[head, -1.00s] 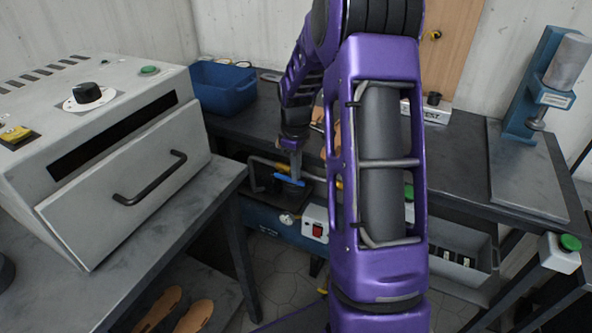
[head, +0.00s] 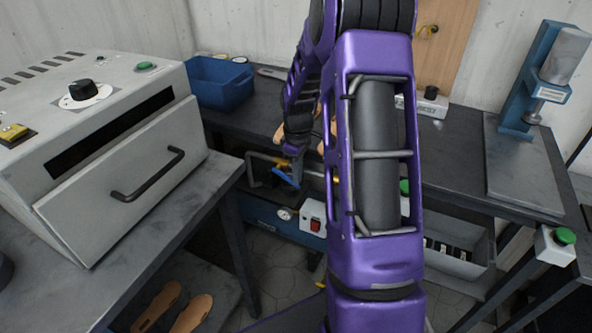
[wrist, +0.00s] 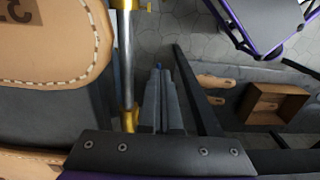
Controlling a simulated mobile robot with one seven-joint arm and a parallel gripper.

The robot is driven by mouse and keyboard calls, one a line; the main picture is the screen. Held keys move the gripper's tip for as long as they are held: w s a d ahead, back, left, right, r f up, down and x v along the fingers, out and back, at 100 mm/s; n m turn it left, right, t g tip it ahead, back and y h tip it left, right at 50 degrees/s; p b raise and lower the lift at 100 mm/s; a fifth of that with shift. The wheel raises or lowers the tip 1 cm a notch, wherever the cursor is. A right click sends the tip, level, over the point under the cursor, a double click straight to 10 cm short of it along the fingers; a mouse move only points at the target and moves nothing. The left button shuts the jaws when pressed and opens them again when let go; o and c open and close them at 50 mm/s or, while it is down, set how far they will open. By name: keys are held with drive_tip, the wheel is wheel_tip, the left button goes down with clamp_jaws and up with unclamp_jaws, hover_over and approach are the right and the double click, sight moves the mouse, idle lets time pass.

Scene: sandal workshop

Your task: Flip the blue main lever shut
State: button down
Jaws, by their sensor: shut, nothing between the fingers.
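The blue main lever (head: 285,178) shows in the head view below the back bench's front edge, beside grey piping. It is tilted, its right end lower. My gripper (head: 297,180) reaches down from above, its fingertips at or very near the lever's right part; I cannot tell whether they touch. A steel pipe (wrist: 126,55) with brass fittings runs just left of the fingers. My arm hides part of the piping.
A grey oven (head: 110,175) with a black handle stands on the left bench. A red switch box (head: 313,225) and a gauge (head: 285,214) sit below the lever. A blue bin (head: 220,84) stands on the back bench. Leather pieces (wrist: 50,45) lie close left of my gripper.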

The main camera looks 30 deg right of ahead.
drive_tip(key=shift+s+f, duration=0.1)
drive_tip(key=shift+f, duration=0.75)
idle(0.3)
